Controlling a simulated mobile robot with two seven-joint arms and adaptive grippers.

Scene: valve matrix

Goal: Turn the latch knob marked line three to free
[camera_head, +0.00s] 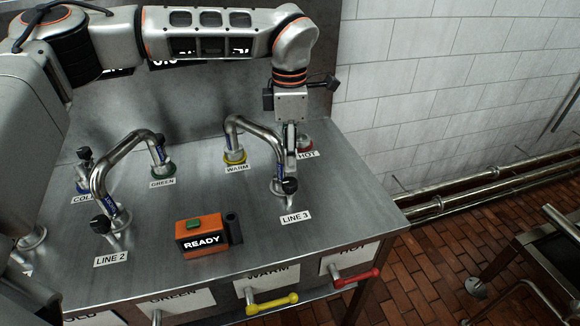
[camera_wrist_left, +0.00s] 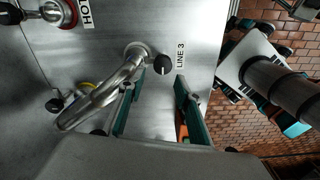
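The line three latch knob is a small black knob (camera_head: 289,185) at the foot of a bent steel pipe (camera_head: 258,131), behind the LINE 3 label (camera_head: 295,217). In the left wrist view the black knob (camera_wrist_left: 162,64) lies just beyond the fingertips, between their lines, with a small light mark on it. My left gripper (camera_head: 291,165) reaches down from above, close to the knob. In the wrist view its two teal fingers (camera_wrist_left: 159,88) stand apart with nothing between them. I cannot tell whether a finger touches the pipe. My right gripper is not in view.
A second bent pipe (camera_head: 112,165) stands on the left by the LINE 2 label (camera_head: 111,259). An orange READY box (camera_head: 202,236) stands in the middle front. WARM (camera_head: 236,158) and HOT (camera_head: 306,145) ports lie behind. Yellow (camera_head: 272,304) and red (camera_head: 356,278) handles jut from the front.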

